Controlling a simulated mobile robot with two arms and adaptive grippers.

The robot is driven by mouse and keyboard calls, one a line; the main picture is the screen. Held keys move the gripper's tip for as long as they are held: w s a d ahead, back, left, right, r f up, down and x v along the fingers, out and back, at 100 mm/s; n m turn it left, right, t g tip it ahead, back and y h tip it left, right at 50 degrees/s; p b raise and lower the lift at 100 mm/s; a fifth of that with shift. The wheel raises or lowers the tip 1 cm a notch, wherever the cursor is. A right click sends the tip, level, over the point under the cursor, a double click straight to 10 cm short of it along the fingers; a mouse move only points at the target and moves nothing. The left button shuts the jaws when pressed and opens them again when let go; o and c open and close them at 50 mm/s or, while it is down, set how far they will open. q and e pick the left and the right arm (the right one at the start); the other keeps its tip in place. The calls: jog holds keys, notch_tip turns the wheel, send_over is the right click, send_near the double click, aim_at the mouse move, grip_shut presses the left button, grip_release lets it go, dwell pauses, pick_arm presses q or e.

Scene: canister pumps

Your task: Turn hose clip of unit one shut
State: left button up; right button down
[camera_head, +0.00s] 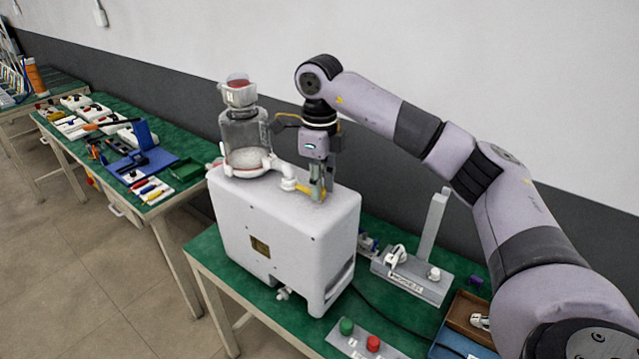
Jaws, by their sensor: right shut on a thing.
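A white pump unit (285,228) stands on the green bench, with a clear canister (244,138) with a red-topped lid on its upper left. A white elbow fitting (288,176) sits on the unit's top beside the canister. A yellow lever (304,193), which looks like the hose clip, is at the foot of the fitting. My right gripper (318,194) points down over the unit's top and is shut on the yellow lever. The fingers partly hide the lever, so its exact angle is unclear. My left gripper is out of view.
A grey fixture (412,277) with an upright post stands right of the unit. A panel with a green button (346,326) and a red button (373,343) is in front. A brown tray (466,316) lies at the right. Another green bench (187,172) with tools stands at the left.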

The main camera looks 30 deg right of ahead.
jog(key=c, duration=1.4)
grip_release()
notch_tip(320, 180, up, 12)
